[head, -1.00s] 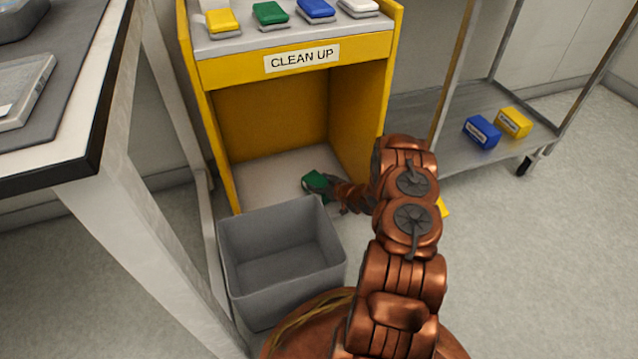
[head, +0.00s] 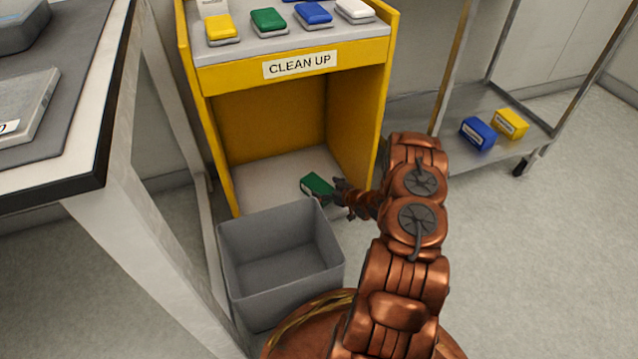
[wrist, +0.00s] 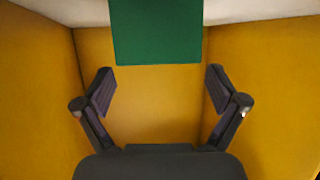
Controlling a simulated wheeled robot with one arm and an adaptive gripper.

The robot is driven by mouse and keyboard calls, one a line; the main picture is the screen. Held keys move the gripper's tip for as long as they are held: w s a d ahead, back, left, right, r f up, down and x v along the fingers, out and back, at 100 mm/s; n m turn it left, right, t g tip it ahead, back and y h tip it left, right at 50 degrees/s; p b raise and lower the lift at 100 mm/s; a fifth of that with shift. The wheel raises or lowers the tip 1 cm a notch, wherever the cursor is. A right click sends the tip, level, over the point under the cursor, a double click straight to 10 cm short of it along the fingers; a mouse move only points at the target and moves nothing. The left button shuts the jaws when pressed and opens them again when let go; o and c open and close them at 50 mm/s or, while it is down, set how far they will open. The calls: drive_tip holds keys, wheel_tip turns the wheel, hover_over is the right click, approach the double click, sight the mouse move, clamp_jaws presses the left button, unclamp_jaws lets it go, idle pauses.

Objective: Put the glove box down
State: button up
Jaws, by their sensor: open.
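The glove box is a small green box (head: 317,184) with a pale label. It rests on the light floor of the yellow CLEAN UP stand's lower compartment, near its front right. In the wrist view the green box (wrist: 156,32) is at the top of the picture, beyond the fingertips and apart from them. My gripper (head: 338,190) is just right of the box in the head view. In the wrist view my gripper (wrist: 160,92) has its fingers spread with nothing between them.
The yellow stand (head: 230,78) carries several coloured packs on its top. A grey open bin (head: 283,265) stands in front of the stand. A metal cart shelf (head: 430,125) at the right holds a blue box (head: 478,134) and a yellow box (head: 510,124). A table (head: 80,165) is at the left.

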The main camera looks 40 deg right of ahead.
drive_tip(key=a+p+v, duration=0.1)
drive_tip(key=p+v, duration=0.1)
drive_tip(key=v, duration=0.5)
wheel_tip(320, 180, up, 10)
drive_tip(key=w+d+g+h, duration=0.2)
drive_tip(key=d+g+h, duration=0.1)
drive_tip(key=g, duration=0.3)
drive_tip(key=s+a+r+m+g+h, duration=0.1)
drive_tip(key=s+a+r+g, duration=0.2)
drive_tip(key=r, duration=0.4)
drive_tip(key=s+a+r+g+h, duration=0.1)
drive_tip(key=s+a+r, duration=0.2)
drive_tip(key=a+r, duration=0.25)
drive_tip(key=s+a+r+g+y, duration=0.1)
drive_tip(key=s+a+r+g, duration=0.1)
drive_tip(key=s+a+r, duration=0.3)
drive_tip(key=s+a+r+g+y, duration=0.1)
drive_tip(key=s+a+r, duration=0.4)
drive_tip(key=s+a, duration=0.7)
drive_tip(key=s+a+r+g+y, duration=0.1)
drive_tip(key=s+a+r+g, duration=0.2)
drive_tip(key=s, duration=1.1)
drive_tip(key=a+r, duration=0.3)
drive_tip(key=a, duration=0.3)
drive_tip(key=shift+s+g, duration=0.2)
drive_tip(key=shift+g, duration=0.1)
drive_tip(key=shift+a+r, duration=0.1)
